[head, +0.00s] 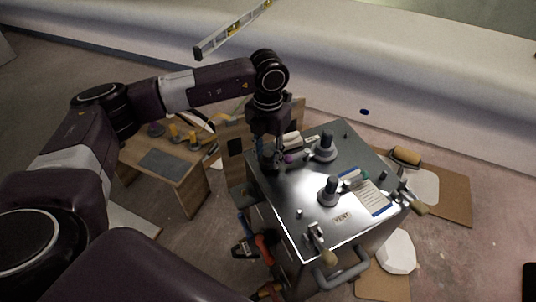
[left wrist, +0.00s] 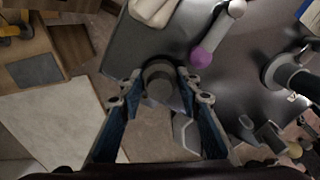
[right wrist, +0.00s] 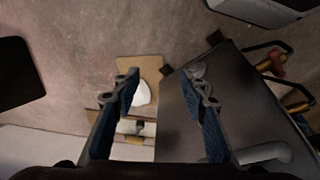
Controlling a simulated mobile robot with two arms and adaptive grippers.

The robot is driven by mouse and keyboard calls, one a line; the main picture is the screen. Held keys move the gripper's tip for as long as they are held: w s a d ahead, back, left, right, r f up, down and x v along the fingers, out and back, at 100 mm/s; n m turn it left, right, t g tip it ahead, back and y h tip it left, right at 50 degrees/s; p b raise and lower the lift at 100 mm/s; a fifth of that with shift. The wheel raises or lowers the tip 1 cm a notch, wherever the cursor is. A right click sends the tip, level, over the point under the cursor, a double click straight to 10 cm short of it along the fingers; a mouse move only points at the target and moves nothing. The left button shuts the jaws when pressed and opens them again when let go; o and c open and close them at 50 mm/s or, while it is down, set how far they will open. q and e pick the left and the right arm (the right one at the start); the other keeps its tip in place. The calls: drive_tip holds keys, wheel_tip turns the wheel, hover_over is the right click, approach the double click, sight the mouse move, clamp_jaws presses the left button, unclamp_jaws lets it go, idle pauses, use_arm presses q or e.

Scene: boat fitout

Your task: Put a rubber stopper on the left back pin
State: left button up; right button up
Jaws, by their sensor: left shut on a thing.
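My left gripper (head: 268,158) is over the back-left corner of a shiny metal box (head: 285,195). In the left wrist view, my left gripper (left wrist: 160,92) is shut on a dark grey round rubber stopper (left wrist: 160,82), seen end-on. The left back pin is hidden under the gripper and stopper, so I cannot tell whether they touch. A small pin (head: 346,135) stands at the back right corner and another (head: 299,213) near the front left. My right gripper (right wrist: 165,90) is open and empty, above the floor beside the box.
Two grey posts with round bases, one at the back (head: 324,152) and one nearer (head: 328,193), stand on the box. A purple-tipped white tool (left wrist: 216,36) lies close to my left gripper. A labelled sheet (head: 371,196) lies on the top. A wooden bench (head: 190,180) stands left.

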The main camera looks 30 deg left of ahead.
use_arm(q)
drive_tip(key=shift+f, duration=0.25)
use_arm(e)
drive_tip(key=shift+v, duration=0.9)
drive_tip(key=shift+w, duration=0.1)
use_arm(q)
drive_tip(key=o, duration=1.2)
use_arm(e)
drive_tip(key=shift+f, duration=0.1)
use_arm(q)
drive_tip(key=shift+o, duration=0.6)
drive_tip(key=shift+f, duration=0.1)
drive_tip(key=o, duration=0.4)
drive_tip(key=shift+o, duration=0.2)
